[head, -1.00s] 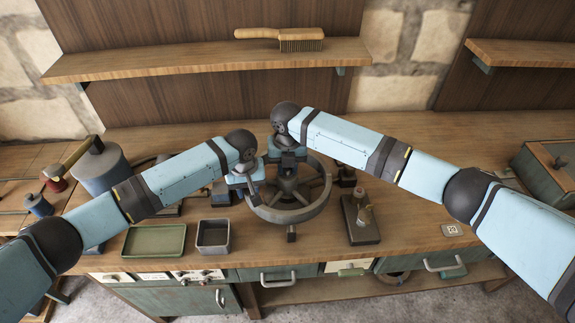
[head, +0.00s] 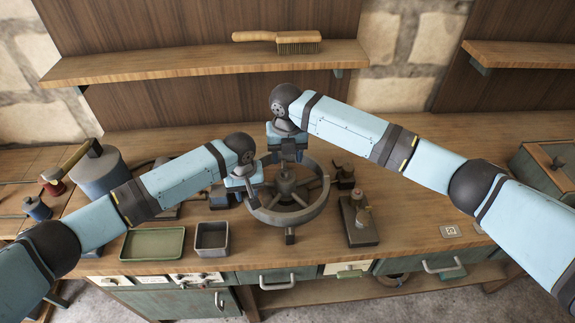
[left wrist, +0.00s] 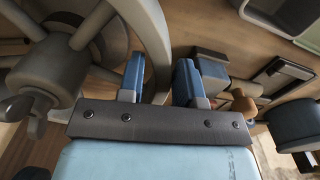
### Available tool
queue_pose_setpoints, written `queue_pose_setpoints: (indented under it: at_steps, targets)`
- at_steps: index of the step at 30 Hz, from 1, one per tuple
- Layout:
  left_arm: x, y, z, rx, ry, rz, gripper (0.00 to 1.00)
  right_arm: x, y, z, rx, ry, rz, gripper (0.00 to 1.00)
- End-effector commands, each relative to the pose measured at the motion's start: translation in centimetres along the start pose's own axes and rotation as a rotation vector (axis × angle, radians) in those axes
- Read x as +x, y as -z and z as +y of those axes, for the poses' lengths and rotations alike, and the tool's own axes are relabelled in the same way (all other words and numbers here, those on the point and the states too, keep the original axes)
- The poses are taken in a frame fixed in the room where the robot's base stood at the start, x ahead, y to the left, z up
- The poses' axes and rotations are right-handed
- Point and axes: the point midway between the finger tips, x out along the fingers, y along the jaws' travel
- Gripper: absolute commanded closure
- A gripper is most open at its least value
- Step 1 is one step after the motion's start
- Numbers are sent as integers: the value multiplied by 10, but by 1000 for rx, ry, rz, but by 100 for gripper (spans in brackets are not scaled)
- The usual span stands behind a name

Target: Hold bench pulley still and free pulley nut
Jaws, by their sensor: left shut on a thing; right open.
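The bench pulley (head: 316,205) is a grey spoked wheel lying flat on its stand on the bench. My left gripper (head: 248,193) is shut on the left side of its rim. In the left wrist view the pulley's rim (left wrist: 152,30) passes between my two fingers (left wrist: 158,82). My right gripper (head: 288,154) is open, pointing down above the pulley's hub (head: 286,187) and apart from it. A lobed grey piece, seemingly the pulley nut (left wrist: 28,103), shows at the hub in the left wrist view. The head view is too small to make out its seating.
A green tray (head: 154,257) and a small grey bin (head: 212,252) stand left of the pulley. A dark block with a brass-coloured fitting (head: 360,235) stands to its right. A brush (head: 278,40) lies on the shelf. The bench further right is mostly clear.

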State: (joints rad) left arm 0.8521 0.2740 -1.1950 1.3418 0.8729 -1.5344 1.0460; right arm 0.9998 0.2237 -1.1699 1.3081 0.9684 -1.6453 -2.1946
Motion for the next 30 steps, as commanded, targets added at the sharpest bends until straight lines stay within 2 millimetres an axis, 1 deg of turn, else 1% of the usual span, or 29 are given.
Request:
queue_pose_setpoints:
  at_steps: [1, 3, 6, 9, 14, 25, 28, 30]
  targets:
    - [6, -2, -6, -2, 14, -9, 93, -13, -1, 0, -1, -2, -5, 50]
    - [6, -2, -6, -2, 14, -9, 93, -27, 0, 0, -2, -2, -3, 50]
    - [6, -2, -5, -2, 14, -9, 93, -44, 0, -1, -1, -1, -3, 50]
    - [6, -2, -6, -2, 14, -8, 93, -57, 0, -2, 0, -1, -1, 50]
    - [5, -1, -5, -2, 13, -8, 93, -66, 0, -2, 1, -1, 0, 50]
    - [5, -1, -5, -3, 13, -8, 93, -70, 0, -2, 1, -1, 0, 50]
    - [5, -1, -5, -3, 13, -8, 93, -79, -1, -2, 0, -1, -2, 50]
    - [5, -1, -5, -3, 13, -7, 93, -91, -1, -3, 0, -3, -3, 50]
